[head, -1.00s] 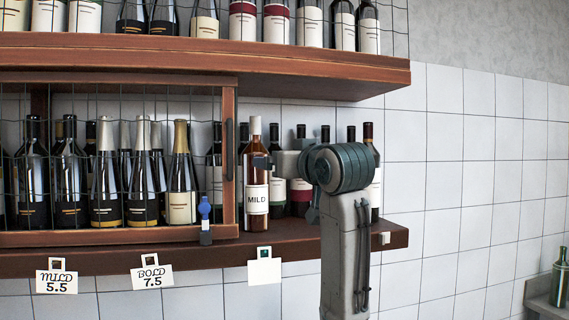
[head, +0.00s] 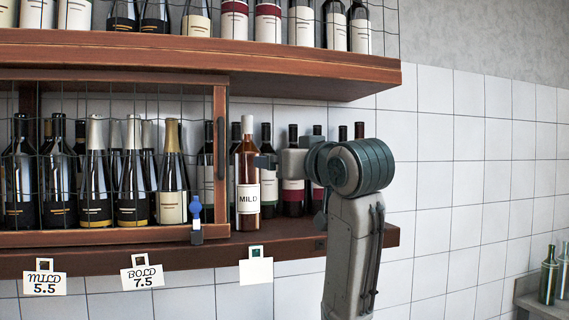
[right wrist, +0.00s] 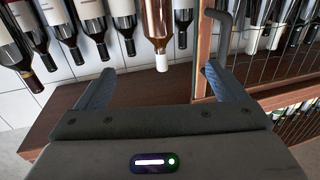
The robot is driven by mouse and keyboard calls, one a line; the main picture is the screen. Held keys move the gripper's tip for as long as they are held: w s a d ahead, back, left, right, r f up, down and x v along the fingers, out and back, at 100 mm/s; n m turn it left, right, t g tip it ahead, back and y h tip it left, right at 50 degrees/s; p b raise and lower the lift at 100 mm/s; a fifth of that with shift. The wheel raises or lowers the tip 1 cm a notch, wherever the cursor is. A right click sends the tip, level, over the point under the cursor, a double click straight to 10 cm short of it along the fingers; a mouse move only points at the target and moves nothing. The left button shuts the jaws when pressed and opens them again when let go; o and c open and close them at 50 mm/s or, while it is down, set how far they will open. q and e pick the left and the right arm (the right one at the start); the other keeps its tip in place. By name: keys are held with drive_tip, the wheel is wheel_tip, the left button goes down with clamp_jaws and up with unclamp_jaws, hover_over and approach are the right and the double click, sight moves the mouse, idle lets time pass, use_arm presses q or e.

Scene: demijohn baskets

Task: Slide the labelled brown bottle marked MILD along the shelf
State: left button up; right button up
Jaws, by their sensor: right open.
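The brown bottle marked MILD (head: 247,190) stands upright on the lower shelf, just right of the wire door's frame. It has a pale cap and a white label. My right gripper (head: 266,162) is at its right side at upper-body height, and part of the gripper is hidden by my arm. In the right wrist view the bottle (right wrist: 158,22) hangs inverted at the top centre. My right gripper (right wrist: 160,72) is open there, its fingers spread to either side with the bottle's cap in line with the gap. I cannot tell whether a finger touches the bottle. My left gripper is not in view.
Dark bottles (head: 292,190) stand behind and right of the MILD bottle. The wire door (head: 220,160) with its dark handle (head: 221,148) is close on the left. A blank tag (head: 256,271) hangs below the lower shelf (head: 275,232). The upper shelf (head: 300,70) overhangs.

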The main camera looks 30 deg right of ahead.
drive_tip(key=shift+s, duration=0.9)
drive_tip(key=shift+f, duration=0.1)
